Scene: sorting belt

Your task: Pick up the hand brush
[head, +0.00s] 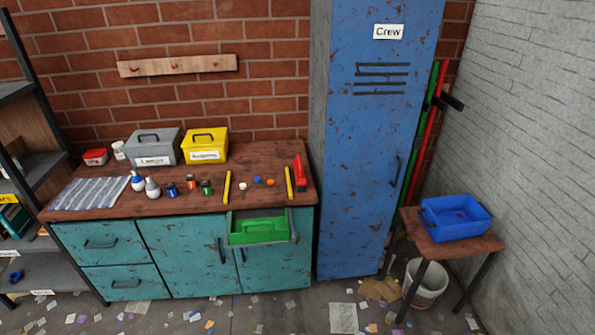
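I cannot make out a hand brush for certain. A small red object (299,172) at the right end of the wooden worktop (150,197) has a long narrow shape, but it is too small to tell what it is. Neither of my grippers is in view.
Toolboxes, grey (154,147) and yellow (204,146), stand at the worktop's back. A green tray (258,229) sits in a frame at the cabinet front. A blue locker (375,140) stands right of it. A blue bin (455,217) is on a small table (440,248). Litter covers the floor.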

